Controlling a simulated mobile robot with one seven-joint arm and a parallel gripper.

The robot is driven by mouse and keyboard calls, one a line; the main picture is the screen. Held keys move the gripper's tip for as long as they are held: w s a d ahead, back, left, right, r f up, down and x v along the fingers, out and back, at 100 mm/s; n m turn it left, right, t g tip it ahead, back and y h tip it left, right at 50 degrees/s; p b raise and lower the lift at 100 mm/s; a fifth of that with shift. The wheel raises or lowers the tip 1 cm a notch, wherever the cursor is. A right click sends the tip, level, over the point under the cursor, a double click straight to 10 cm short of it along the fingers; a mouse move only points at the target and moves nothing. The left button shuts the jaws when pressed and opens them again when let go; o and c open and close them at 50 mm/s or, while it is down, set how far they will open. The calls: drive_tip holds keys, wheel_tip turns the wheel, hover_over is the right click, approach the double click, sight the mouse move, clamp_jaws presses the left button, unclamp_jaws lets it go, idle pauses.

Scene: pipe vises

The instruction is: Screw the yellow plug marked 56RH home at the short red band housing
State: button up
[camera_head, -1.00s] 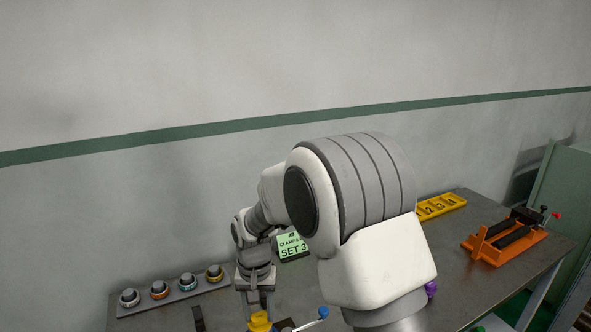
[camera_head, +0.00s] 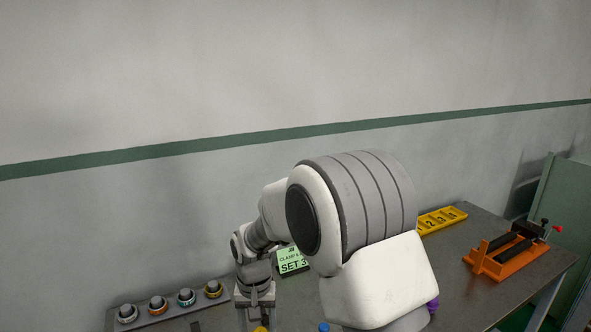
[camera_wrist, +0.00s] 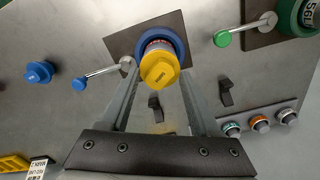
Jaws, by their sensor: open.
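In the wrist view a yellow plug (camera_wrist: 159,72) sits at the mouth of a housing with a thin reddish band (camera_wrist: 156,46), inside a blue ring clamp (camera_wrist: 174,38) on a dark plate. No marking on the plug is legible, and I cannot tell how deep it sits. My gripper (camera_wrist: 158,78) is open, its two fingers on either side of the plug with gaps showing. In the head view my gripper (camera_head: 255,318) points down at the bottom edge, where only the top of the yellow plug (camera_head: 262,329) shows.
A blue-knobbed lever (camera_wrist: 79,85) sticks out left of the clamp. A green clamp (camera_wrist: 295,18) with a green-knobbed lever (camera_wrist: 222,39) is at upper right. A rack of banded rings (camera_head: 158,305), a SET 3 sign (camera_head: 292,262), a yellow numbered tray (camera_head: 440,220) and an orange vise (camera_head: 508,255) stand around.

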drive_tip(key=n, duration=0.4)
drive_tip(key=n+p, duration=0.1)
drive_tip(key=n, duration=0.4)
clamp_jaws()
idle(1.4)
drive_tip(key=m+b, duration=0.1)
drive_tip(key=m, duration=0.2)
drive_tip(key=shift+f+m, duration=0.1)
drive_tip(key=shift+m, duration=0.3)
drive_tip(key=m, duration=0.4)
